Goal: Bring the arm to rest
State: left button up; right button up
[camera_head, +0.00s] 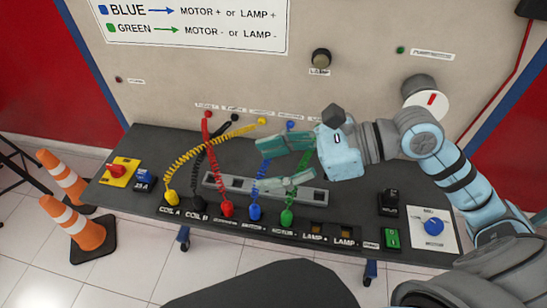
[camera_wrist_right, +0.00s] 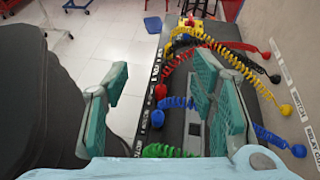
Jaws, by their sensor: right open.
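My right gripper (camera_head: 262,167) reaches in from the right in the head view, its two fingers apart and pointing left above the bench. In the right wrist view its fingers (camera_wrist_right: 160,75) are also spread, with no object gripped between them. Behind and below it, a blue plug (camera_head: 254,212) and a green plug (camera_head: 287,217) stand in the row at the bench front. The upper parts of their coiled leads are partly hidden by the gripper. My left gripper is not in view.
The dark bench (camera_head: 150,147) also holds a yellow plug (camera_head: 171,196), a black plug (camera_head: 199,202) and a red plug (camera_head: 227,208) with leads to the panel. Orange cones (camera_head: 82,228) stand left on the floor.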

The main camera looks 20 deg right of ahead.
jog(key=shift+r, duration=0.9)
